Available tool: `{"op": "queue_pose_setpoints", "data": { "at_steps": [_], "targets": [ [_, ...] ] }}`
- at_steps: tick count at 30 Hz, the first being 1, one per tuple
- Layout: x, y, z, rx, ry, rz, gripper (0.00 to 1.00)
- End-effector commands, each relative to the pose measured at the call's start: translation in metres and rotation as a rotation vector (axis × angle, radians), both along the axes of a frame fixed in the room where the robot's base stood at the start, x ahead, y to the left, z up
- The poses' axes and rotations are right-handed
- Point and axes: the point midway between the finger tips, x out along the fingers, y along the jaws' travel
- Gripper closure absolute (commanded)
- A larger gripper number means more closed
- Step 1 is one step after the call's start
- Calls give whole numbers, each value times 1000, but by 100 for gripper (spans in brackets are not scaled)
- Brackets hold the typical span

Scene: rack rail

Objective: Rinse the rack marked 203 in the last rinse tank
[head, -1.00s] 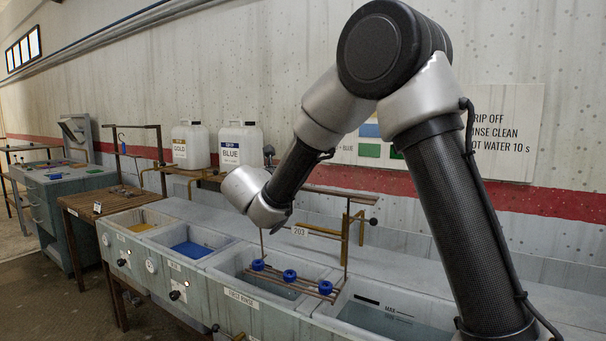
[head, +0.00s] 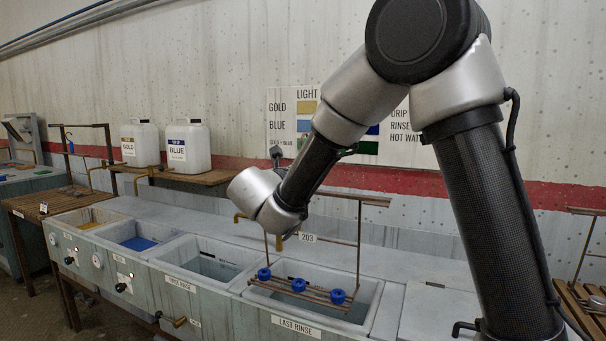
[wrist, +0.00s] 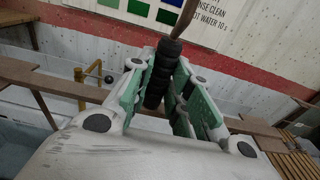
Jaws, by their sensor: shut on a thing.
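The rack marked 203 (head: 307,237) is a thin brown frame with three blue ring-shaped parts on its lower bars, the middle one (head: 298,285) among them. Its lower end is at the opening of the last rinse tank (head: 296,326); I cannot tell whether the bars are above or just inside the rim. My gripper is mostly hidden behind my wrist in the head view. In the wrist view my gripper (wrist: 160,72) has its green-padded fingers shut on a black ribbed handle on the rack.
The first rinse tank (head: 178,283) is left of the last one, with blue (head: 138,243) and gold (head: 85,224) tanks beyond. Two jugs stand on a shelf (head: 205,177) behind. Another rack stands on a slatted surface (head: 585,300) at right.

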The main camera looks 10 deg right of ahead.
Motion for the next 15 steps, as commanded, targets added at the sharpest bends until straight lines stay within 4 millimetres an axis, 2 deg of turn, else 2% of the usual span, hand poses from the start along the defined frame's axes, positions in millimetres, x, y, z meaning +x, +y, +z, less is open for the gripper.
{"op": "queue_pose_setpoints", "data": {
  "at_steps": [5, 15],
  "targets": [
    [6, -5, 0, 0, -1, -3, 100],
    [38, -29, 0, 1, 0, -4, 100]
  ]
}}
